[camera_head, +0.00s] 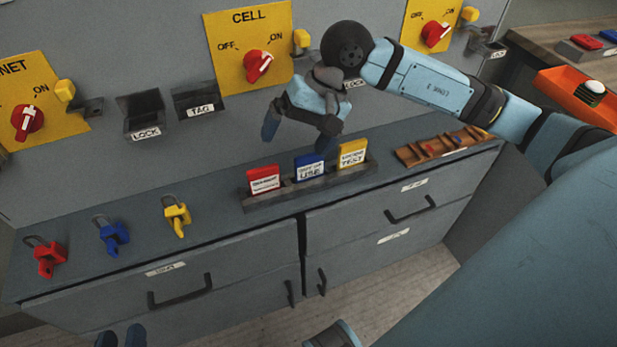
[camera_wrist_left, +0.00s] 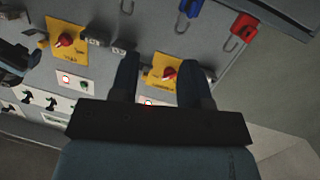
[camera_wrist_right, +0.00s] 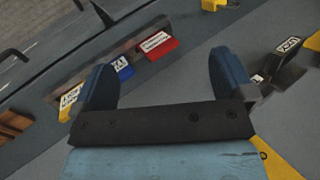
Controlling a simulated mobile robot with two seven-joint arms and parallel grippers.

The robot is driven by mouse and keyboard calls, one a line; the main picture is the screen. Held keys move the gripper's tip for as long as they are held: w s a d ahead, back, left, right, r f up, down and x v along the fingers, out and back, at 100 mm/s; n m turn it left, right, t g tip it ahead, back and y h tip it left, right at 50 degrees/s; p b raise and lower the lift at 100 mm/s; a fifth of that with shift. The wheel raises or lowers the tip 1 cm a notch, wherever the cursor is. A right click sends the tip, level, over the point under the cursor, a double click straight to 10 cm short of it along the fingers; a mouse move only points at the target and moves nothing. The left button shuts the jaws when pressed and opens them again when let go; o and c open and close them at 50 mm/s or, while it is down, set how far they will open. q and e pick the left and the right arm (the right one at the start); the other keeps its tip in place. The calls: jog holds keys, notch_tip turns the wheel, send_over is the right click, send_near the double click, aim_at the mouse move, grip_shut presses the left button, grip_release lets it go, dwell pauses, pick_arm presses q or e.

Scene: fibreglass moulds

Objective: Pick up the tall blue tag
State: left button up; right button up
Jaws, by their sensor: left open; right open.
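The tall blue tag (camera_head: 310,168) stands upright in a grey slotted rack (camera_head: 290,192) on the counter, between a red tag (camera_head: 264,180) and a yellow tag (camera_head: 352,154). My right gripper (camera_head: 298,135) is open and empty, above and behind the rack, apart from the tags. In the right wrist view the blue tag (camera_wrist_right: 124,68) is beside the left finger, which partly covers the row, and not between the fingers (camera_wrist_right: 164,72). My left gripper (camera_head: 121,337) is open and empty, low in front of the drawers; only its fingertips show in the head view.
Red (camera_head: 47,257), blue (camera_head: 111,235) and yellow (camera_head: 176,214) padlocks lie left of the rack. A brown tray (camera_head: 440,147) lies to its right. The panel wall behind has a TAG holder (camera_head: 198,101) and a LOCK holder (camera_head: 146,114). An orange bin (camera_head: 575,98) is far right.

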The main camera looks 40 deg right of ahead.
aim_at(311, 155)
jog(key=w+d+n+t+h+b, duration=0.2)
jog(key=d+h, duration=0.3)
jog(key=d, duration=0.3)
jog(key=b+x, duration=0.2)
jog(key=x, duration=0.6)
jog(key=shift+f, duration=0.4)
jog(key=x, duration=0.1)
jog(key=b+x, duration=0.1)
jog(key=x, duration=0.1)
jog(key=shift+a+f, duration=0.2)
jog(key=shift+a, duration=0.1)
jog(key=shift+b+x, duration=0.4)
jog(key=shift+x, duration=0.4)
jog(key=shift+d, duration=0.1)
jog(key=c, duration=0.8)
pick_arm(q)
jog(key=d+r+t+h, duration=0.2)
jog(key=r, duration=0.1)
jog(key=r+t+h, duration=0.1)
jog(key=r, duration=0.1)
jog(key=shift+s+d, duration=0.15)
jog(key=shift+d, duration=0.25)
pick_arm(e)
jog(key=shift+c, duration=0.2)
